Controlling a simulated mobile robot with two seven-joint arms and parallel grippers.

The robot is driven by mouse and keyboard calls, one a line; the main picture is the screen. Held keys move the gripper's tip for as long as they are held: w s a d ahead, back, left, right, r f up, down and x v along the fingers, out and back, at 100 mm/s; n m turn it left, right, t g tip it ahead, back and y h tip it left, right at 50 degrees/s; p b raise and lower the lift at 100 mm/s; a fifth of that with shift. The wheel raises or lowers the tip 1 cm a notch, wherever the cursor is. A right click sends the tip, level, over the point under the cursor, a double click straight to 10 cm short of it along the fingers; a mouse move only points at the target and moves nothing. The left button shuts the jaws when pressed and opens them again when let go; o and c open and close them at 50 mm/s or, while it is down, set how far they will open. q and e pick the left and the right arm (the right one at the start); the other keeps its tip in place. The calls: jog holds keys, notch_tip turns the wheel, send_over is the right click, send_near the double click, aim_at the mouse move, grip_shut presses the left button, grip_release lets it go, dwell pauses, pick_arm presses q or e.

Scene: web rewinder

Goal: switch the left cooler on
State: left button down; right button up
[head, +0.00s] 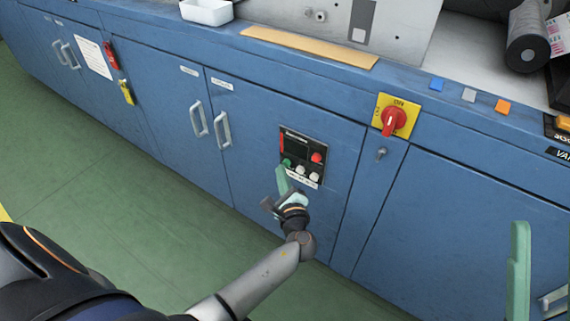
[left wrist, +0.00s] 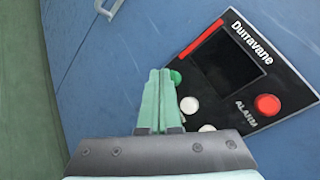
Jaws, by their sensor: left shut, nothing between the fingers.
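A black control panel (head: 304,142) is set in the blue cabinet front. It has a dark display, a red button (head: 317,157), white buttons (head: 301,170) and a green button (head: 287,162). In the left wrist view the panel (left wrist: 240,75) carries a brand name and an "ALARM" label by the red button (left wrist: 267,104). My left gripper (head: 281,175) is shut and empty, its tips at the green button (left wrist: 176,77), which they partly hide. I cannot tell if they touch it. A green finger of my right gripper (head: 519,235) shows at the lower right.
A red rotary switch (head: 393,121) on a yellow plate sits right of the panel. Door handles (head: 222,131) stick out to its left. Blue, grey and orange squares (head: 469,95) lie on the ledge above. The green floor (head: 90,190) in front is clear.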

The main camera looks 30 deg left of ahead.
pick_arm(q)
jog(key=shift+w+d+r+b, duration=0.1)
jog(key=shift+w+b, duration=0.2)
jog(key=shift+w, duration=0.3)
dwell(0.6)
jog(key=shift+s, duration=0.1)
jog(key=shift+s+f+p, duration=0.25)
jog(key=shift+s+p, duration=0.15)
jog(key=shift+s, duration=0.5)
jog(key=s, duration=0.1)
jog(key=s+p, duration=0.1)
jog(key=s, duration=0.1)
jog(key=s+p, duration=0.1)
jog(key=s, duration=0.1)
jog(key=shift+a, duration=0.3)
dwell(0.4)
